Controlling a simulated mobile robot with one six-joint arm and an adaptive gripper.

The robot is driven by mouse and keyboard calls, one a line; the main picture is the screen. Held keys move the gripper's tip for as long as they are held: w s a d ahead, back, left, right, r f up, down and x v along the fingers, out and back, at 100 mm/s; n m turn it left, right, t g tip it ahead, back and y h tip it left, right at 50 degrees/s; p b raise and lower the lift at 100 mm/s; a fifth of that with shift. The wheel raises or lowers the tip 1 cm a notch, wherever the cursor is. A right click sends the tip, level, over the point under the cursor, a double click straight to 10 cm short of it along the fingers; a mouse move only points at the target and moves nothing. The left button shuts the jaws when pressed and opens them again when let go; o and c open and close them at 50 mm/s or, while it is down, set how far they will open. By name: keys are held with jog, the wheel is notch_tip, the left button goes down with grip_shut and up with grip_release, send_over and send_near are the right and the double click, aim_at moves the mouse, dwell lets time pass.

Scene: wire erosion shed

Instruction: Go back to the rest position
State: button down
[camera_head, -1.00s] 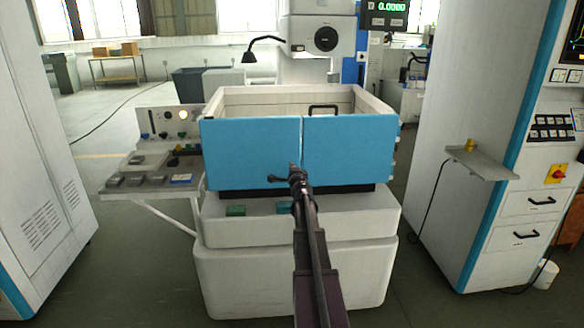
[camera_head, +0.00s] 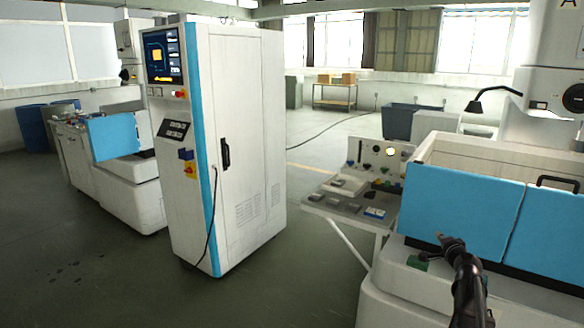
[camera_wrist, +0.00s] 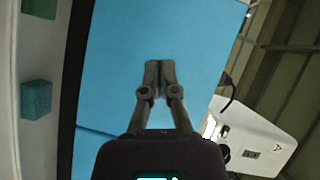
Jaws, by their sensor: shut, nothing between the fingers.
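My gripper (camera_wrist: 160,70) is shut and empty. In the wrist view its fingertips meet in front of the blue tank doors (camera_wrist: 115,65). In the head view my gripper (camera_head: 440,238) is at the lower right, in front of the left blue door (camera_head: 460,205) of the machine. I cannot tell how far it is from the door. The front of the doors looks closed.
A control panel (camera_head: 352,195) on a side shelf stands left of the machine. A tall white cabinet (camera_head: 245,140) with a screen stands farther left. A second machine (camera_head: 130,190) is behind it. The floor (camera_head: 300,270) between cabinet and machine is clear.

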jog(key=s+a+f+n+g+y+p, duration=0.1)
jog(key=s+a+f+n+g+y, duration=0.15)
jog(key=a, duration=0.65)
jog(key=s+a+f+n+g+y+p, duration=0.1)
jog(key=s+a+n+g+y, duration=0.2)
jog(key=a, duration=0.5)
jog(key=s+a+f+n+g+y+p, duration=0.15)
jog(key=a+n, duration=0.25)
jog(key=a, duration=0.5)
jog(key=s+a+f+n+g+h+p, duration=0.1)
jog(key=s+a+f+n+g+h, duration=0.1)
jog(key=s, duration=0.8)
jog(key=s+a+f+n+g+h+p, duration=0.2)
jog(key=s+a+n+g+h, duration=0.1)
jog(key=s+a+g, duration=0.4)
jog(key=s+n, duration=0.1)
jog(key=s, duration=0.2)
jog(key=shift+s+a+f, duration=0.15)
jog(key=shift+s+a, duration=0.1)
jog(key=shift+a, duration=0.05)
jog(key=shift+d, duration=0.15)
